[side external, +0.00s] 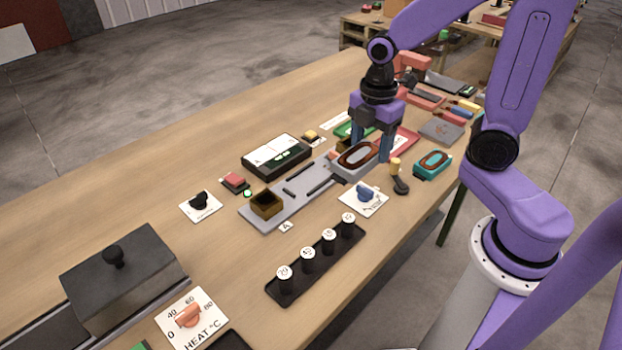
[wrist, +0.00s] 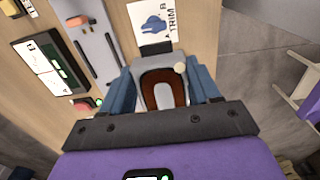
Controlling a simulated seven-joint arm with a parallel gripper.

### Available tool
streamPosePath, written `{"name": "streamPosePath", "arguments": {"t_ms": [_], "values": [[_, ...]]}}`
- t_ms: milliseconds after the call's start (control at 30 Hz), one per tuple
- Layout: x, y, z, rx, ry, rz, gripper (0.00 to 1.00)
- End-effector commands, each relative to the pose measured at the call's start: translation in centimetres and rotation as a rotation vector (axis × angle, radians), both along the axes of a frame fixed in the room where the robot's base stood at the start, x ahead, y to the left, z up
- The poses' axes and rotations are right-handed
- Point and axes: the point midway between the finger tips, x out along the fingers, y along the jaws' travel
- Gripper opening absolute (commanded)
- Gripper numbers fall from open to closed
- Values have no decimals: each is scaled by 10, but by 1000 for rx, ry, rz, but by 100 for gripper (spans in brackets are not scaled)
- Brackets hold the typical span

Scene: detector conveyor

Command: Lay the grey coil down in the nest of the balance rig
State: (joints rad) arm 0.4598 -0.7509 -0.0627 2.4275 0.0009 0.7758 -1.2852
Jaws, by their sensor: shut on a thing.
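My gripper (side external: 371,152) is shut on the grey coil (side external: 357,156), a grey block with a copper-brown oval winding around a pale centre. In the wrist view the coil (wrist: 163,93) sits between my two blue fingers (wrist: 163,86). In the side view it appears over the right end of the balance rig (side external: 290,210), a long grey plate with dark slots. Whether it touches the plate is unclear. A brown open box (side external: 267,203) stands on the plate's left end. Another brown part (side external: 343,145) is partly hidden behind the coil. The wrist view shows the rig (wrist: 92,40) left of the coil.
A teal coil (side external: 432,163) lies right of the rig, beside a yellow-topped dark piece (side external: 397,174). The TRIM knob card (side external: 364,197) and a rack of black weights (side external: 318,262) lie in front. A display box (side external: 277,156) stands behind.

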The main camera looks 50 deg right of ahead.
Motion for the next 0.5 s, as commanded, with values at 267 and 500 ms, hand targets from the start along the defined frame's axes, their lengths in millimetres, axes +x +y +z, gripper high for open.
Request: {"name": "streamPosePath", "arguments": {"t_ms": [267, 500], "values": [[18, -9, -5, -1, 3, -4, 20], [55, -10, -23, 0, 3, -5, 20]]}}
